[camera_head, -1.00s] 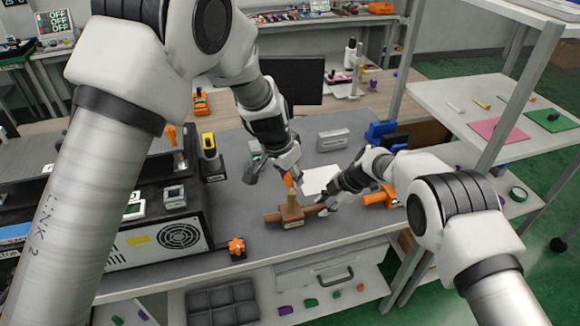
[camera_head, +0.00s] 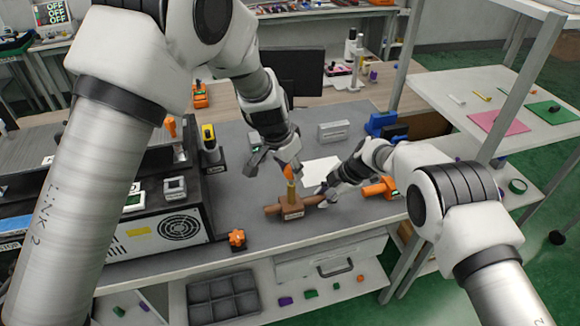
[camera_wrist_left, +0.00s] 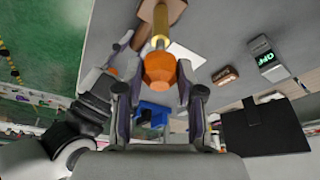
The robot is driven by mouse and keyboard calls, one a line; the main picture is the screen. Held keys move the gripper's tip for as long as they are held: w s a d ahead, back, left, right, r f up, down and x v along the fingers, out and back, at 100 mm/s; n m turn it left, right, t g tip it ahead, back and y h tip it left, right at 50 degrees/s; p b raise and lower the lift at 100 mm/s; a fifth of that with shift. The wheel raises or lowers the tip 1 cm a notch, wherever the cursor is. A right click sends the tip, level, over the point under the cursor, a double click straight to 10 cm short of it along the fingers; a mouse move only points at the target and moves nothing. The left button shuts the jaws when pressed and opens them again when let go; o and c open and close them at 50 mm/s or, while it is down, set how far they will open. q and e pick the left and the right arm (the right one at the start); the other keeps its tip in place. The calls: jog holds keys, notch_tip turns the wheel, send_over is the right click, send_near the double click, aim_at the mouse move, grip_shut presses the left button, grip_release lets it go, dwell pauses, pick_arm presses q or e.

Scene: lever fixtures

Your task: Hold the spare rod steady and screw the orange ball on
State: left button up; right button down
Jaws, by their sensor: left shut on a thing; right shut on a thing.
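The spare rod (camera_head: 290,191) is brass-coloured and stands upright in a brown block (camera_head: 292,211) with a brown bar running out to both sides. The orange ball (camera_head: 288,171) sits at the rod's top end; whether its thread is engaged cannot be seen. It also shows in the left wrist view (camera_wrist_left: 159,70), in line with the rod (camera_wrist_left: 160,25). My left gripper (camera_head: 280,168) comes from above, its fingers shut on either side of the ball. My right gripper (camera_head: 324,195) is shut on the right part of the brown bar; its fingertips are small here.
An orange knob fixture (camera_head: 237,238) stands near the front edge, left of the block. A black instrument box (camera_head: 165,235) fills the bench's left. An orange fixture (camera_head: 378,187) lies right, behind my right forearm. A white sheet (camera_head: 320,172) lies behind the block.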

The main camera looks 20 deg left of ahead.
pick_arm(q)
jog(key=shift+f, duration=1.1)
jog(key=o, duration=1.1)
jog(key=v, duration=1.2)
jog(key=shift+o, duration=0.2)
